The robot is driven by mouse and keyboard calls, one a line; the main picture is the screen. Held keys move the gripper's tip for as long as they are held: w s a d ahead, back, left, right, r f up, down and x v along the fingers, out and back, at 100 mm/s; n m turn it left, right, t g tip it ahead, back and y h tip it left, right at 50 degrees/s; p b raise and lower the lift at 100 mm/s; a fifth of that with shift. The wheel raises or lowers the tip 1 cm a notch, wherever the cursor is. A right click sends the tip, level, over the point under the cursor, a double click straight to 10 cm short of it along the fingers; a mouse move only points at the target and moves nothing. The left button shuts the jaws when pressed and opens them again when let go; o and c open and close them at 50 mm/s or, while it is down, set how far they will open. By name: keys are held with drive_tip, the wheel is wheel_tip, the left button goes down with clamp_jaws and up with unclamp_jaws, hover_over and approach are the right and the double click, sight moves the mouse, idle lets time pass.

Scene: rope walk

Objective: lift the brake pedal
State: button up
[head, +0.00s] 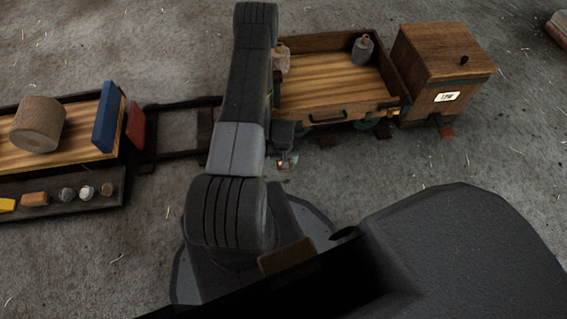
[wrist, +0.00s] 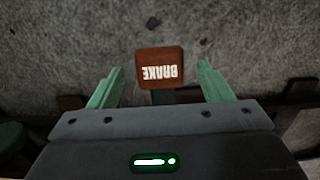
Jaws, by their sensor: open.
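The brake pedal (wrist: 160,56) is a small red-brown plate marked BRAKE, its lettering upside down in the wrist view. A dark stem runs from it toward my gripper. My gripper (wrist: 160,69) is open, with one green finger on each side of the pedal and a clear gap at both sides. Whether the pedal lies at fingertip depth I cannot tell. In the head view my gripper (head: 287,158) is small and partly hidden by my arm, low at the near side of the wooden cart (head: 325,88). The pedal is hard to make out there.
A grey bottle (head: 363,50) stands in the cart, and a wooden box (head: 440,65) adjoins it at right. At left, a wagon bed (head: 75,148) carries a wooden cylinder (head: 38,124).

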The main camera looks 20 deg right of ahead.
drive_tip(key=shift+f, duration=0.55)
drive_tip(key=c, duration=1.4)
drive_tip(key=shift+w+d+r, duration=0.1)
drive_tip(key=shift+w+r, duration=0.15)
drive_tip(key=shift+r, duration=0.6)
drive_tip(key=shift+w+d+r, duration=0.1)
drive_tip(key=shift+w+r, duration=0.15)
drive_tip(key=shift+r, duration=0.55)
drive_tip(key=shift+w+r, duration=0.15)
drive_tip(key=o, duration=1.4)
